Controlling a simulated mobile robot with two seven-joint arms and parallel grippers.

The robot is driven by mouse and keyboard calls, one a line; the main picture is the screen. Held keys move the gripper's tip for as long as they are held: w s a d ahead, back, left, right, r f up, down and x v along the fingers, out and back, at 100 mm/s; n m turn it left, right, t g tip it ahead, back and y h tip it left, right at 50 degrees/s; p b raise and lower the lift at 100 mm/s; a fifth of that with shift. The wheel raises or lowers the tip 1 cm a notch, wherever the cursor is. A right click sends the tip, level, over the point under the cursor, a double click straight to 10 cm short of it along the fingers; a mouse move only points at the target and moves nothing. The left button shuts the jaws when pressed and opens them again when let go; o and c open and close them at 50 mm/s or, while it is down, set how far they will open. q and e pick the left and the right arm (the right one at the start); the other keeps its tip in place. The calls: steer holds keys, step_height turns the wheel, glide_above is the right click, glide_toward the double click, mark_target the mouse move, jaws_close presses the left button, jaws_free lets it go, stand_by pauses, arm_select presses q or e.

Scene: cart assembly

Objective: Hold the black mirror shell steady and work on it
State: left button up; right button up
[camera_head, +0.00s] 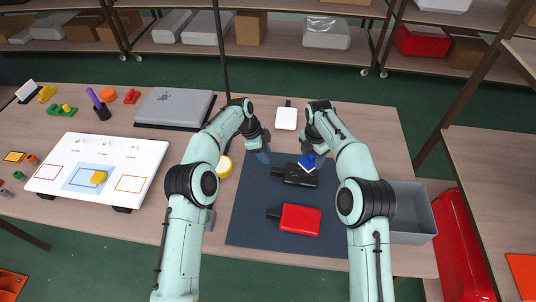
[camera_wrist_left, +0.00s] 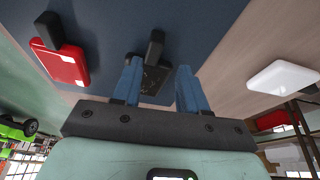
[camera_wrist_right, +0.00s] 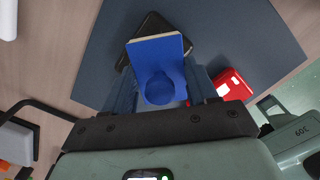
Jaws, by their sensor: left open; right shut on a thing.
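The black mirror shell (camera_head: 300,180) lies on the dark mat (camera_head: 262,222), its short stem toward the left. In the left wrist view the shell (camera_wrist_left: 152,82) shows between and beyond the fingers. My left gripper (camera_head: 264,157) is open just behind and left of the stem; I see no contact. My right gripper (camera_head: 312,158) is shut on a blue block with a round knob (camera_wrist_right: 160,60) and a pale underside layer. The block is over the shell's back part and hides some of it (camera_wrist_right: 150,28); I cannot tell whether they touch.
A red mirror shell (camera_head: 300,219) lies on the mat in front of the black one. A white shell (camera_head: 287,118) lies behind the mat. A grey bin (camera_head: 411,218) stands at the right. A white board (camera_head: 97,165) and a grey case (camera_head: 174,106) are at the left.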

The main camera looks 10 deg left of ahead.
mark_target(275, 169)
arm_select(q)
steer(key=shift+m, duration=0.7)
steer(key=x, duration=0.5)
steer(key=d+x, duration=0.1)
steer(key=x, duration=0.2)
steer(key=shift+s+d+f, duration=0.1)
steer(key=shift+s+f, duration=0.1)
steer(key=shift+s, duration=0.1)
jaws_close()
